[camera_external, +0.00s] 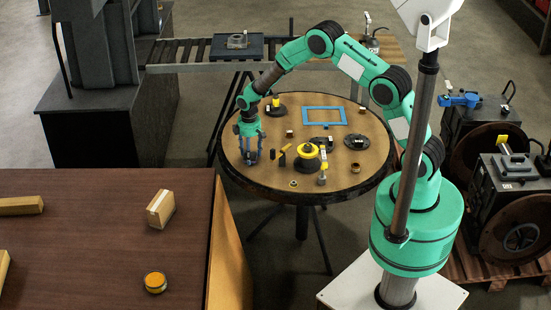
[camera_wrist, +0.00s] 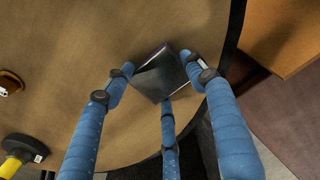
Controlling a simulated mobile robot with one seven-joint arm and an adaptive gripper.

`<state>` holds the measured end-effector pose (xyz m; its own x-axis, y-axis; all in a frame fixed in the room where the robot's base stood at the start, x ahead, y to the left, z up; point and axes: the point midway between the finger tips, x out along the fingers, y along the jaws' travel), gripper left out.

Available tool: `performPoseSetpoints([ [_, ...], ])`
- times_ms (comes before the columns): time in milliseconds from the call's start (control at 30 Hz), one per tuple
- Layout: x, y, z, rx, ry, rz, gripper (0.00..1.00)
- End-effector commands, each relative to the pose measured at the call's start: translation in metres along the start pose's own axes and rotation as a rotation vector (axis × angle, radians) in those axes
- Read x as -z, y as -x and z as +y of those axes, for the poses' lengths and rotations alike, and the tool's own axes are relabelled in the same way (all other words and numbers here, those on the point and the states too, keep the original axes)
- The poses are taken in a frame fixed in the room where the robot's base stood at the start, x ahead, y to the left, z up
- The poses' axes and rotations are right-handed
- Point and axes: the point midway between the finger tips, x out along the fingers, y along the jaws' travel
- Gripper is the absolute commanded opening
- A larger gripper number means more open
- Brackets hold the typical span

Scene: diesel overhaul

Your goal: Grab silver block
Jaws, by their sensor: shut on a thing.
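The silver block shows in the wrist view as a dark, shiny, square-faced block (camera_wrist: 160,74). It sits between the blue fingers of my gripper (camera_wrist: 158,80), which are shut on it. In the external view my gripper (camera_external: 249,155) points down at the left edge of the round table (camera_external: 310,187). The block is mostly hidden by the fingers there. I cannot tell whether the block touches the table top or is slightly above it.
A blue frame (camera_external: 325,108) lies at the back of the round table. A yellow-and-black round part (camera_external: 307,160) and several small parts are right of my gripper. A brown table (camera_external: 100,235) with a box (camera_external: 160,208) stands at the front left.

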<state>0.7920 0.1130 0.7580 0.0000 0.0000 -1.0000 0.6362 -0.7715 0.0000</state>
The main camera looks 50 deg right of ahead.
Motion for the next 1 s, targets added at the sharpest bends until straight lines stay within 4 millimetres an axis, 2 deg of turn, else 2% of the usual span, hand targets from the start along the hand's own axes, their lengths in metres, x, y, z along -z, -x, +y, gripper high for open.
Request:
performPoseSetpoints([
  [167, 0.000, 0.002, 0.000, 0.000, 0.000, 0.001, 0.23],
  [367, 0.001, 0.016, 0.000, -0.001, 0.000, 0.002, 0.23],
  [800, 0.001, 0.081, 0.000, -0.001, 0.000, 0.002, 0.23],
  [1000, 0.000, 0.097, 0.000, -0.001, 0.000, 0.001, 0.23],
])
